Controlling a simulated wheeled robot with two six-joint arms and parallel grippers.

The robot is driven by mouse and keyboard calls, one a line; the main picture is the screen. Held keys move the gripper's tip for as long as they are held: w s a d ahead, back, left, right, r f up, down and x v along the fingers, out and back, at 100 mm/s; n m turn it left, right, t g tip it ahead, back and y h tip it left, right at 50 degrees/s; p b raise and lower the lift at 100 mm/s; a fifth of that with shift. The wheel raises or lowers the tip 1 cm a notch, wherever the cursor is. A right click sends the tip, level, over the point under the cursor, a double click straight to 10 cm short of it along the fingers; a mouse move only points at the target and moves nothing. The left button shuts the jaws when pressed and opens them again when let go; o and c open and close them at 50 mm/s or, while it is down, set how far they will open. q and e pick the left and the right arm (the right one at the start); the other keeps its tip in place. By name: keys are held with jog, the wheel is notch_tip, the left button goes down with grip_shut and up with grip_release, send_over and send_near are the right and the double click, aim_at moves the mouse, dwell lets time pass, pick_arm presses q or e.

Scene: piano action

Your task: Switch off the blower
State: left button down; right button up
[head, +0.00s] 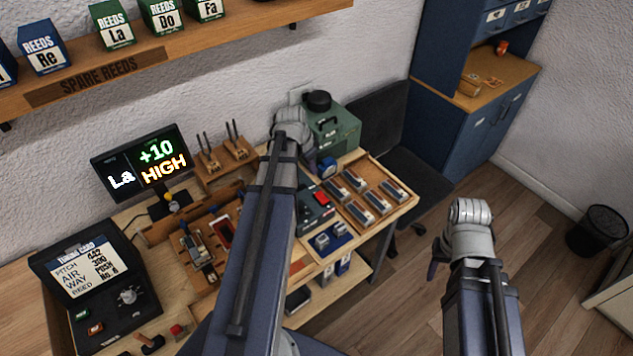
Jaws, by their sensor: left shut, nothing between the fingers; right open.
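A green box-shaped machine (340,137), which looks like the blower, stands at the back right of the workbench. A black round cap (319,100) and a dark handle sit on its top. A blue round part (327,168) shows at its front. A dark box with a red switch-like piece (320,198) lies in front of it; its setting is too small to tell. My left gripper (308,166) is shut and empty, just left of the blue part and mostly hidden by its wrist; contact cannot be told. My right gripper (435,263) is open and empty over the floor, right of the bench.
A wooden tray (404,199) of several metal reed blocks lies right of the dark box. A display (143,165) reads "La +10 HIGH". A tuning card case (92,290) stands front left. A chair (425,170) and blue cabinet (480,120) stand right of the bench.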

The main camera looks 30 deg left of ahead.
pick_arm(q)
jog(key=f+b, duration=0.1)
jog(key=b, duration=1.1)
send_near(320, 195)
jog(key=x, duration=0.5)
jog(key=shift+w+d+f, duration=0.1)
jog(key=shift+w+d, duration=0.05)
jog(key=shift+w, duration=0.25)
jog(key=shift+f+b, duration=0.65)
jog(key=shift+b, duration=0.05)
jog(key=shift+a+f, duration=0.25)
jog(key=shift+r, duration=0.1)
jog(key=shift+d, duration=0.15)
